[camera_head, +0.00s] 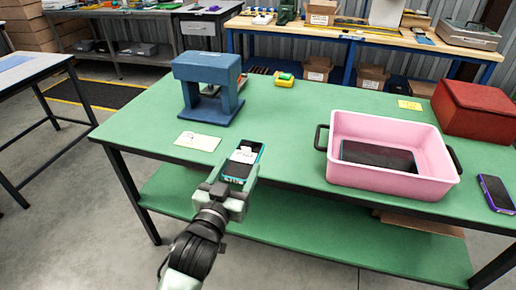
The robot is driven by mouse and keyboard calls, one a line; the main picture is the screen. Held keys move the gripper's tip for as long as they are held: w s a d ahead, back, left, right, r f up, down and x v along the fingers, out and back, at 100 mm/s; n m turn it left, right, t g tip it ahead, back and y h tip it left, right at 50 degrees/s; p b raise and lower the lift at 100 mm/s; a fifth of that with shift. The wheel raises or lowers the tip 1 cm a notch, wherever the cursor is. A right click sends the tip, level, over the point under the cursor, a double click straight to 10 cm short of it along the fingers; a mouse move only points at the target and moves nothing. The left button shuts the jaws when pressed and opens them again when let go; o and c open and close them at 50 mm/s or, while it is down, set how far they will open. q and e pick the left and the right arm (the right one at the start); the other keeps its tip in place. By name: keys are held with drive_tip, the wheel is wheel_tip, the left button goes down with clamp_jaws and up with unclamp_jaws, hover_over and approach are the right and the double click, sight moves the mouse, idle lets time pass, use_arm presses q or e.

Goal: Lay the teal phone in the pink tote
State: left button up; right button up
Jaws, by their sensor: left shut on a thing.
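The teal phone (238,172) has a dark face and a teal edge. My left gripper (241,158) is shut on it and holds it near the front edge of the green table, left of the tote. The pink tote (384,182) stands open on the right part of the table, with dark handles at its ends. A dark flat device (378,156) lies inside the tote. My right gripper is not in view.
A blue press-like stand (210,108) stands at the back left of the green table (290,120). A paper card (198,141) lies in front of it. A red box (474,110) and a purple-edged phone (496,193) are near the tote. The table between stand and tote is clear.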

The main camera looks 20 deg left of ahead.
sight(248, 145)
use_arm(q)
drive_tip(key=w+r, duration=0.1)
drive_tip(key=w, duration=0.2)
drive_tip(key=w+r, duration=0.1)
drive_tip(key=w, duration=0.2)
drive_tip(key=w+r, duration=0.1)
drive_tip(key=w, duration=0.2)
drive_tip(key=shift+w+a+r, duration=0.1)
drive_tip(key=shift+w+r, duration=0.3)
drive_tip(key=w+a+r, duration=0.1)
drive_tip(key=w+r, duration=0.4)
drive_tip(key=w, duration=0.2)
drive_tip(key=shift+a+r, duration=0.25)
wheel_tip(248, 145, down, 16)
drive_tip(key=shift+r+b, duration=0.1)
drive_tip(key=shift+b, duration=0.6)
drive_tip(key=shift+f, duration=1.95)
